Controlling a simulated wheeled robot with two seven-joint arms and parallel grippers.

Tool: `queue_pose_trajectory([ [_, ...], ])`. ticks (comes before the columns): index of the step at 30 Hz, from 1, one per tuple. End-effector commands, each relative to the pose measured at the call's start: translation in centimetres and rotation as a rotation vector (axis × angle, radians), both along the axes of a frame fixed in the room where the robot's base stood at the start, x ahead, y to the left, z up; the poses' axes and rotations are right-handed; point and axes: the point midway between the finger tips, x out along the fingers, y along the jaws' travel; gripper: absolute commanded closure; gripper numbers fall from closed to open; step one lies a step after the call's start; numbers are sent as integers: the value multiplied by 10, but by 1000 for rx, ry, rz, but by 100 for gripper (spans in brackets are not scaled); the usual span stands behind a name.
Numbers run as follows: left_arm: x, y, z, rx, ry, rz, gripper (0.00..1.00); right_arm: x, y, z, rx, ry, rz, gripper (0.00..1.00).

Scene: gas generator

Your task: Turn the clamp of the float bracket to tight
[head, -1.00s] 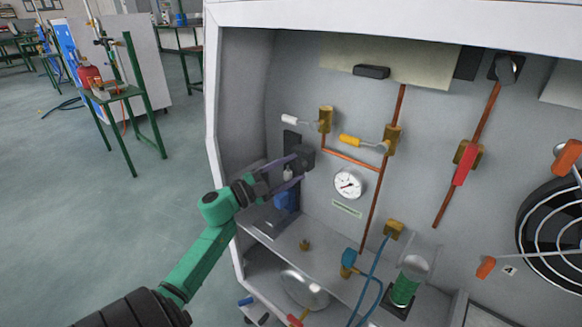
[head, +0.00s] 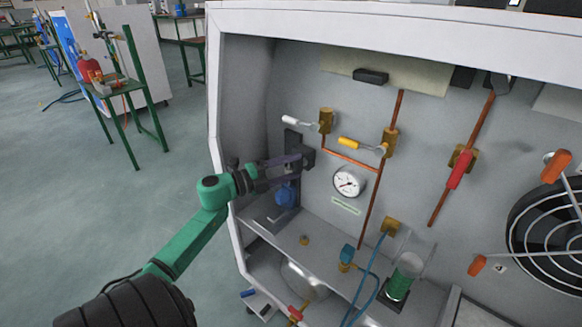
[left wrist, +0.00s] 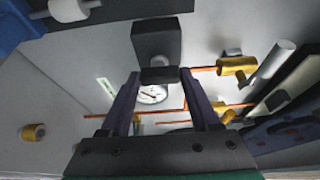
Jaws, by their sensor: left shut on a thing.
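The float bracket (head: 291,142) is a dark upright rail at the left of the cabinet's back wall. Its clamp (head: 308,157) is a small dark block, also seen in the left wrist view (left wrist: 157,40). My left gripper (head: 299,160) reaches in from the left. Its two purple fingers, clear in the left wrist view (left wrist: 158,76), are shut on a small dark piece at the clamp's near end. A blue float part (head: 286,195) hangs below the fingers, partly hidden by them. My right gripper is not in view.
A white pressure gauge (head: 349,182) and copper pipes sit right of the clamp. White (head: 296,121) and yellow (head: 350,143) valve handles are above. The cabinet's left side wall (head: 235,130) is close to my left arm. A shelf (head: 325,250) lies below.

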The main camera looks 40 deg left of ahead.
Motion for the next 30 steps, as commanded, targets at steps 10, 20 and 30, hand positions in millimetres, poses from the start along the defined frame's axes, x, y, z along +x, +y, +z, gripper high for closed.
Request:
queue_pose_trajectory([
  [10, 0, 0, -2, 4, 3, 0, 7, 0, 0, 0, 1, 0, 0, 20],
  [20, -1, 0, -1, 2, 2, 0, 7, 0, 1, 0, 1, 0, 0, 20],
  [30, -64, 25, -1, 0, 6, 4, 7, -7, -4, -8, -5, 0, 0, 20],
])
